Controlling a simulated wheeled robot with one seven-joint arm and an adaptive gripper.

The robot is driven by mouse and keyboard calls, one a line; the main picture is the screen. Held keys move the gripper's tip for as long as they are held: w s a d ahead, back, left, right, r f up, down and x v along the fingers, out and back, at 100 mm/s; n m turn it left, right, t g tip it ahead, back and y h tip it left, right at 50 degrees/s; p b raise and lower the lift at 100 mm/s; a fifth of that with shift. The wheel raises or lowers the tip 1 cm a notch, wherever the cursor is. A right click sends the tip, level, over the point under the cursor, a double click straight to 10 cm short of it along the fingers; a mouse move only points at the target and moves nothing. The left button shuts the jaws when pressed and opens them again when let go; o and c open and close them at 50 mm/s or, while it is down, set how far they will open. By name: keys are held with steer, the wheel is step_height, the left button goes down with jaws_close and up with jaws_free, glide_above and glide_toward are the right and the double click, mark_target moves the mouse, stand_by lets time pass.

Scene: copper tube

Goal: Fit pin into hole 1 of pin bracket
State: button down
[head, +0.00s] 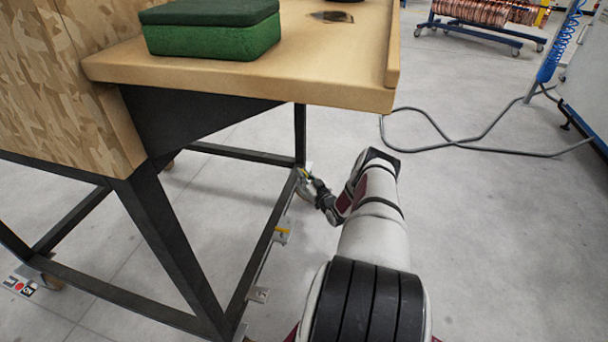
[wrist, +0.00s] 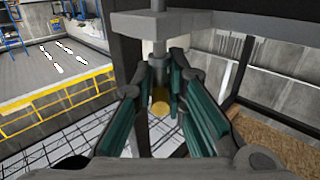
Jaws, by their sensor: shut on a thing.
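My gripper (head: 313,184) is low beside the bench's far leg, at the far end of the lower side rail. It is small there, and a bit of yellow shows at its tip. In the wrist view my gripper (wrist: 161,90) has its two teal-padded fingers close together around the pin (wrist: 160,106), whose round brass-coloured end shows between them. A grey bracket plate (wrist: 130,27) is just beyond the fingertips. The fingers and plate hide the pin's other end, so I cannot tell whether it is in a hole. Hole 1 is not visible.
More small metal brackets sit along the lower rail, one (head: 282,236) with yellow on it and another (head: 259,295) nearer. The wooden bench top (head: 330,85) overhangs the rail and carries a green block (head: 212,40).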

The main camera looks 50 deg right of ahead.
steer(key=shift+f, duration=0.75)
steer(key=c, duration=1.5)
jaws_free()
steer(key=shift+c, duration=0.2)
steer(key=v, duration=1.2)
steer(key=shift+f, duration=0.15)
